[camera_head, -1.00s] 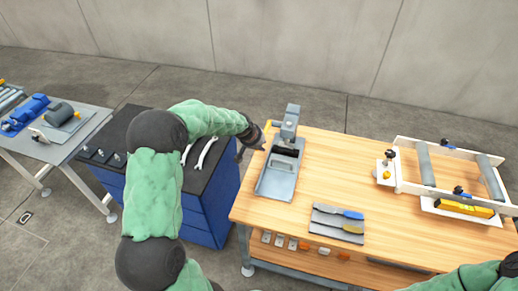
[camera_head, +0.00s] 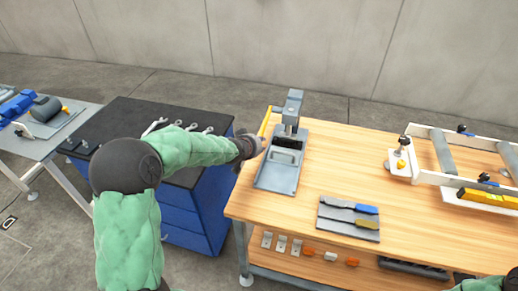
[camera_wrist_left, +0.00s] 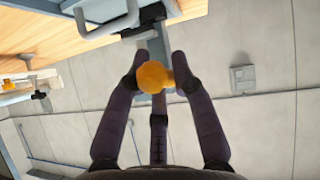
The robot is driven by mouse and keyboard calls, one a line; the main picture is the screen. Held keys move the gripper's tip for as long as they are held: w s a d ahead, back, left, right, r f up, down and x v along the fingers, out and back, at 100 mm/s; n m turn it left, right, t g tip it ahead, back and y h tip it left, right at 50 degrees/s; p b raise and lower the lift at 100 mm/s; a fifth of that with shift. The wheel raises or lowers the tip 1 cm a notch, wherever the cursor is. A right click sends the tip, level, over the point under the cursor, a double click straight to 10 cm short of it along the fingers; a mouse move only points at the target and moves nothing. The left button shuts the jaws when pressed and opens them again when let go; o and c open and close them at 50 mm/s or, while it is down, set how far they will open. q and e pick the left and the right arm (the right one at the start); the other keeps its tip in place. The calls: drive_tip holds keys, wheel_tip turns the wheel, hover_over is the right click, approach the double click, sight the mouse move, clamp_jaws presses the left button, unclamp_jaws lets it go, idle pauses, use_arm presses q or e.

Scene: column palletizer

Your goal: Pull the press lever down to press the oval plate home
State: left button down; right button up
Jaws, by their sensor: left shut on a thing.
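The grey press (camera_head: 279,174) stands at the back left of the wooden bench, with an upright column and head (camera_head: 291,108). Its yellow lever (camera_head: 265,122) slopes from the left side of the head down toward my left gripper (camera_head: 261,145). In the left wrist view the lever's round orange-yellow end (camera_wrist_left: 155,77) sits between the fingertips of my left gripper (camera_wrist_left: 158,75), which is shut on it. A dark block (camera_head: 288,143) shows below the press head. I cannot make out the oval plate. My right gripper is out of view.
A grey tray with blue- and yellow-handled tools (camera_head: 348,219) lies in front of the press. A white roller frame (camera_head: 460,180) stands at the right. A blue cabinet with a dark top (camera_head: 118,118) stands left of the bench. Bare wood (camera_head: 340,160) lies right of the press.

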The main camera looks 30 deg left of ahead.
use_arm(q)
drive_tip(key=shift+f+t+b, duration=0.3)
drive_tip(key=shift+f+b, duration=0.25)
drive_tip(key=shift+b, duration=0.25)
drive_tip(key=c, duration=1.4)
unclamp_jaws()
drive_tip(key=shift+f, duration=0.1)
drive_tip(key=o, duration=0.4)
drive_tip(key=shift+w, duration=0.15)
drive_tip(key=shift+s+r, duration=0.45)
drive_tip(key=shift+s, duration=0.1)
drive_tip(key=v, duration=1)
drive_tip(key=shift+s+r, duration=0.1)
drive_tip(key=shift+s, duration=0.25)
